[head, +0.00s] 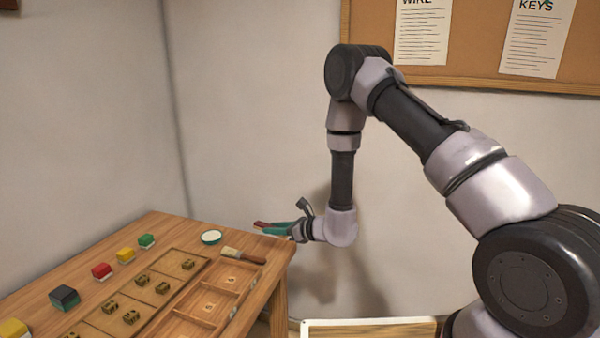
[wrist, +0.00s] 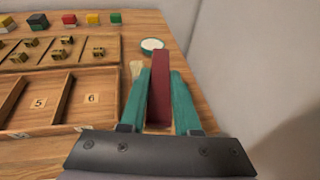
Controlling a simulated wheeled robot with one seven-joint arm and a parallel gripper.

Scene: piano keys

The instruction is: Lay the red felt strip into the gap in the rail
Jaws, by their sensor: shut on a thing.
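My gripper (head: 272,229) has teal fingers and is shut on the red felt strip (head: 262,224). In the wrist view the strip (wrist: 160,90) is a dark red bar between the two fingers (wrist: 160,100), pointing away from the wrist. In the head view the gripper is sideways near the table's far right corner, above the tabletop's edge. The rail and its gap cannot be made out in either view.
A wooden table (head: 160,225) holds a compartment tray (head: 215,305) with numbered cells, a tray of small brass-coloured pieces (head: 142,281), a brush (head: 243,255), a round white-topped tin (head: 211,237) and several coloured blocks (head: 102,271). A wall stands close behind.

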